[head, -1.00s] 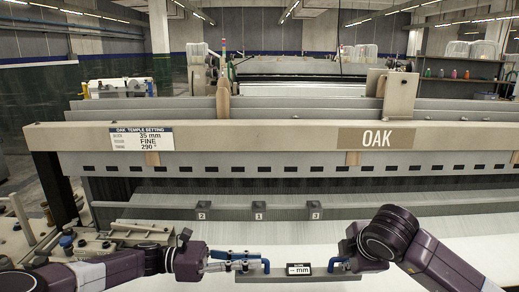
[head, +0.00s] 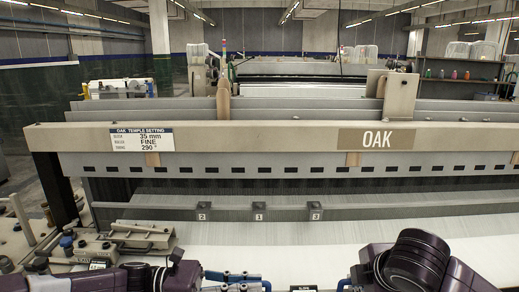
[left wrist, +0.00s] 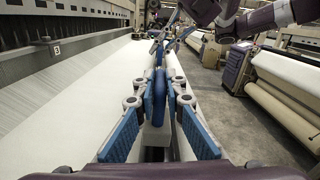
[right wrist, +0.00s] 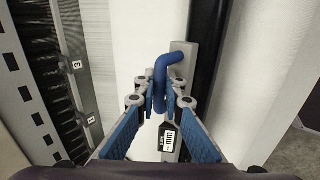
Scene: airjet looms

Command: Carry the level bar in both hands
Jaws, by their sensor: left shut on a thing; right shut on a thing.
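The level bar has a blue handle at each end and a small black-and-white mm display. In the head view only the top of its display (head: 303,289) and its handles show at the bottom edge; the bar body is cut off. My left gripper (head: 234,277) is shut on the left blue handle, which stands between its blue pads in the left wrist view (left wrist: 159,97). My right gripper (right wrist: 160,90) is shut on the right blue handle (right wrist: 169,60). The grey bar (right wrist: 183,55) and the display (right wrist: 168,138) show beyond it in the right wrist view.
White cloth (head: 300,235) lies beyond the bar. Behind it a rail (head: 260,212) carries blocks numbered 1, 2 and 3, below the loom's OAK beam (head: 280,138). Metal loom fittings (head: 140,235) stand at the left. An aisle (left wrist: 235,110) shows in the left wrist view.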

